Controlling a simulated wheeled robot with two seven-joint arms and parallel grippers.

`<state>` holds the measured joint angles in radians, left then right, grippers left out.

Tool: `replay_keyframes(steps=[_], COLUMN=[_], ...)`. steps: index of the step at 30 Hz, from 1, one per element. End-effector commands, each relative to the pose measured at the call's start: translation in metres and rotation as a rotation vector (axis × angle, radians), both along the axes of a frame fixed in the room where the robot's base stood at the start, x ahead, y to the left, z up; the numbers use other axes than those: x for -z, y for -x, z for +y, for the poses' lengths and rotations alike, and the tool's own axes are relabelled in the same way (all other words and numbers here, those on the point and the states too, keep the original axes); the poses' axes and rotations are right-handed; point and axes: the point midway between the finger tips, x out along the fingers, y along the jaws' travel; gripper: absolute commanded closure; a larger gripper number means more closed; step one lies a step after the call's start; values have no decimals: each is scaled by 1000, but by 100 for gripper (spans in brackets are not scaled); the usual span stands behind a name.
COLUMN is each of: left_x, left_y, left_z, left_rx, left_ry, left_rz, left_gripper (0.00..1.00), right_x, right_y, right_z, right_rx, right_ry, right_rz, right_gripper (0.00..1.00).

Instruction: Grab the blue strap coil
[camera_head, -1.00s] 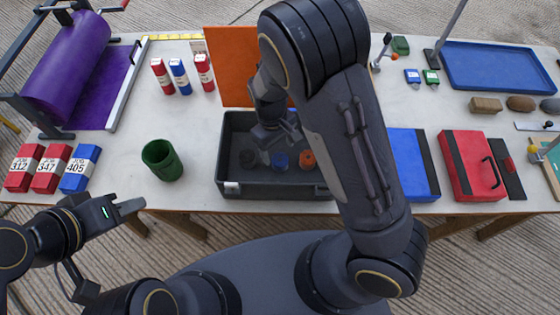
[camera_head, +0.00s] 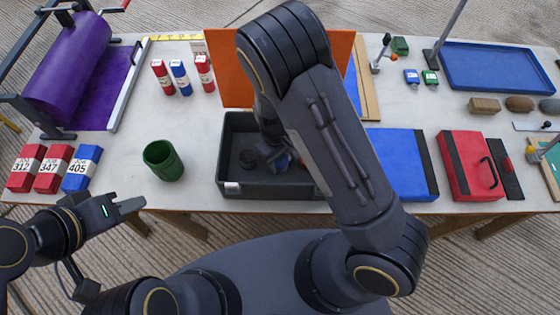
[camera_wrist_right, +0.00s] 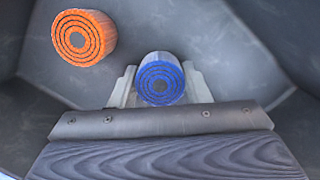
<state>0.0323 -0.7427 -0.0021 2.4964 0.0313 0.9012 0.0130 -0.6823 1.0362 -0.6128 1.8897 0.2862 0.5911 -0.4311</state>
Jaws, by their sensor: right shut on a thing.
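The blue strap coil (camera_wrist_right: 160,78) sits between the fingers of my right gripper (camera_wrist_right: 160,88) in the right wrist view. In the head view the coil (camera_head: 283,161) shows only in part beside my right gripper (camera_head: 275,158), which is down inside the dark grey bin (camera_head: 270,192). The right gripper is shut on the coil.
An orange lid panel (camera_head: 229,70) stands up behind the bin. A green cup (camera_head: 163,161) stands to its left. A blue case (camera_head: 404,165) and a red case (camera_head: 470,165) lie to the right. The tabletop (camera_head: 120,165) is bare around the cup.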

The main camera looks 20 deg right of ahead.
Motion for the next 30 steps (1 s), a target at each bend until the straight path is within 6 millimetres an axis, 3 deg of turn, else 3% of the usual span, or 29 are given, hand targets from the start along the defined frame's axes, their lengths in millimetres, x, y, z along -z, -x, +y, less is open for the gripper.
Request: replay_keyframes(steps=[11, 24, 30], left_x=[0, 4, 4], left_y=[0, 0, 0], left_z=[0, 0, 0], left_rx=[0, 0, 0], left_ry=[0, 0, 0], left_rz=[0, 0, 0], left_gripper=[64, 64, 64], right_x=[-8, -87, -100], right_y=[-1, 0, 0], right_z=[1, 1, 0], right_rx=[-1, -1, 0], right_ry=[-2, -4, -1], right_rz=[-2, -3, 0], right_gripper=[81, 81, 81])
